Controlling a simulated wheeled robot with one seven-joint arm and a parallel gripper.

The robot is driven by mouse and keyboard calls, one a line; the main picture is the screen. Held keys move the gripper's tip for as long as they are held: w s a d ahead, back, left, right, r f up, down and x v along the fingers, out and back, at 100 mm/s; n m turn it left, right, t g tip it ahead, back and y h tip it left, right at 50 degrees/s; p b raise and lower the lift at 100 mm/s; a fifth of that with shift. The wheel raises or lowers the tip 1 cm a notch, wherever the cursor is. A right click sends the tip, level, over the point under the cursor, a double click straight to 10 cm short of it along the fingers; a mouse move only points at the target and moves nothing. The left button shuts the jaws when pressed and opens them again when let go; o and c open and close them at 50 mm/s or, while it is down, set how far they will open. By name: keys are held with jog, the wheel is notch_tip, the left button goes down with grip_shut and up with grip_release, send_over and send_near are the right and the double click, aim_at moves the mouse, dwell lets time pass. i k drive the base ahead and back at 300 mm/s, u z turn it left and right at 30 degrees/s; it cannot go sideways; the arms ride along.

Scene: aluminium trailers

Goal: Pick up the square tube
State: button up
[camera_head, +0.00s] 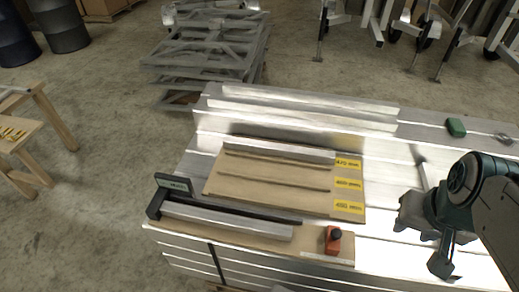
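Several silvery square tubes lie on the aluminium bench (385,215). A short square tube (228,222) lies along a black-edged stop or gauge (172,188) on a wooden strip at the front. Another square tube (280,149) lies along the back of a wooden board (275,195) with yellow length labels. Long tubes (310,106) lie along the back edge. The picture does not show which tube is meant. My gripper (436,252) is at the right, above the bench, apart from all these tubes. Whether its fingers are open is unclear.
An orange clamp-like block (333,240) stands at the front strip's right end. A green object (456,127) lies at the back right. A thin metal piece (421,172) lies near my arm. Grey frames (208,55) are stacked behind; a wooden stand (30,135) is left.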

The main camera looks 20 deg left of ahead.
aim_at(258, 228)
jog(key=u, duration=0.5)
jog(key=k, duration=0.6)
jog(key=u, duration=1.2)
jog(key=i, duration=0.7)
jog(key=z, duration=1.1)
